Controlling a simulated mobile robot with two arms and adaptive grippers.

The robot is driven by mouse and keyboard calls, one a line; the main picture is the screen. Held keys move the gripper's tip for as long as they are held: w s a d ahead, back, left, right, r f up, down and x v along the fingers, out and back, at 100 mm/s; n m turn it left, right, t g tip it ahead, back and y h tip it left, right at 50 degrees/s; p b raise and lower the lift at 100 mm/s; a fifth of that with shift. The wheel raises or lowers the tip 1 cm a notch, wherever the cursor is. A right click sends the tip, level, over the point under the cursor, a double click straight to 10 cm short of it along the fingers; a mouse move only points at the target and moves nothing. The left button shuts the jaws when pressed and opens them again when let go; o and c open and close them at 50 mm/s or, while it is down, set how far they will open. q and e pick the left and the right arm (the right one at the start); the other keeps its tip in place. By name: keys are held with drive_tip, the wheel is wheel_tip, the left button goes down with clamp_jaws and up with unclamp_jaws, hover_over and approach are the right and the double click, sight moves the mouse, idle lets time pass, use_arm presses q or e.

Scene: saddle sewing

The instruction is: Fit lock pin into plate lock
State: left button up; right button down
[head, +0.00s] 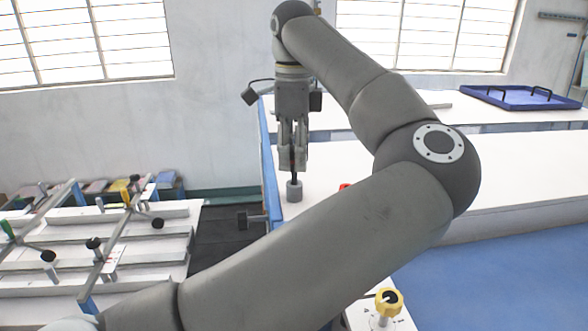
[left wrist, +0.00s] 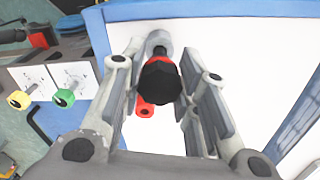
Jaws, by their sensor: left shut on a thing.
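My left gripper (head: 293,165) points down over the white table near its blue left edge. It is shut on a dark pin with a black knob, taken to be the lock pin; this knob (left wrist: 161,82) shows between the fingers in the left wrist view. A grey cylinder (head: 294,191) is directly below the fingertips, in line with the pin; it shows partly behind the knob in the left wrist view (left wrist: 158,40). I cannot tell whether it belongs to the pin or is the plate lock. A small red piece (head: 345,187) lies on the table, partly hidden by my arm. My right gripper is out of view.
A white table surface (head: 335,160) around the gripper is mostly clear. A blue tray (head: 520,97) with black handles is at the back right. A rack with white boards and black knobs (head: 150,210) stands at the left. A yellow knob (head: 389,300) is at the bottom.

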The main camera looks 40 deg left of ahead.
use_arm(q)
drive_tip(key=shift+r+p, duration=0.5)
drive_tip(key=shift+r, duration=0.2)
drive_tip(key=shift+r, duration=0.1)
drive_tip(key=shift+r+p, duration=1.65)
drive_tip(key=shift+r, duration=0.4)
drive_tip(key=shift+a+f, duration=0.1)
drive_tip(key=shift+f, duration=0.05)
